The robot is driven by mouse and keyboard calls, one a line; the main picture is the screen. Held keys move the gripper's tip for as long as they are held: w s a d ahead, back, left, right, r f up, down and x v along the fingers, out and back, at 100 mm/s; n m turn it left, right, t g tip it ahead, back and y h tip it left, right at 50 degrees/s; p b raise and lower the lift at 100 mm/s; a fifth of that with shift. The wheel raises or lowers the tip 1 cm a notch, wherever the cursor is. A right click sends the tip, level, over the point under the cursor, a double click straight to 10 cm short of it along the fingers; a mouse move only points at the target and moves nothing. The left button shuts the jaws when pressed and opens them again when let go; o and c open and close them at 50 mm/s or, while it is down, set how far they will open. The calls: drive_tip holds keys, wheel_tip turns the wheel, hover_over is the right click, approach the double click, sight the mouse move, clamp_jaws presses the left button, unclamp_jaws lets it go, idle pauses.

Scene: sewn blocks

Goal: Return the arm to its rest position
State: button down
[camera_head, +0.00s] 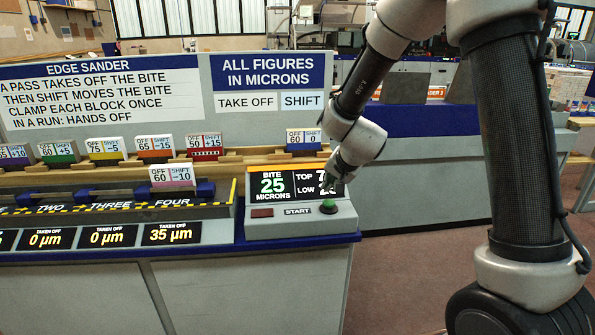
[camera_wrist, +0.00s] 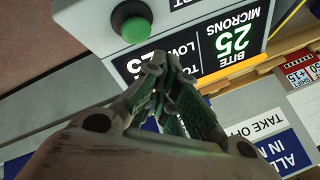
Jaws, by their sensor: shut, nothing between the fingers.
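My gripper (camera_head: 328,188) is shut and empty. It hangs from my bent arm in front of the control box's display (camera_head: 290,184), above and a little behind the green start button (camera_head: 328,207). In the wrist view my gripper's closed fingertips (camera_wrist: 156,62) are beside the display (camera_wrist: 220,45), and the green button (camera_wrist: 131,21) is apart from them. The display reads BITE 25 MICRONS; its TOP and LOW figures are partly hidden by my gripper.
A pink-striped block (camera_head: 172,176) stands on the sander, with several more blocks on the wooden rail (camera_head: 240,158) behind. A sign board (camera_head: 268,75) rises at the back. Readouts (camera_head: 172,233) line the front. A blue-topped grey bench (camera_head: 420,165) stands behind my arm. Floor is open at right.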

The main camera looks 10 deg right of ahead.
drive_tip(key=s+d+r+n+g+y, duration=0.15)
drive_tip(key=s+n+g, duration=0.35)
drive_tip(key=s, duration=0.9)
drive_tip(key=s+d+r+n+h, duration=0.1)
drive_tip(key=s+d+r, duration=0.6)
drive_tip(key=s, duration=0.3)
drive_tip(key=s+d+r+n+t+h, duration=0.1)
drive_tip(key=s+d+r+h, duration=0.1)
drive_tip(key=s+d+r, duration=0.5)
drive_tip(key=s+d, duration=0.1)
drive_tip(key=s, duration=0.2)
drive_tip(key=shift+d+r, duration=0.35)
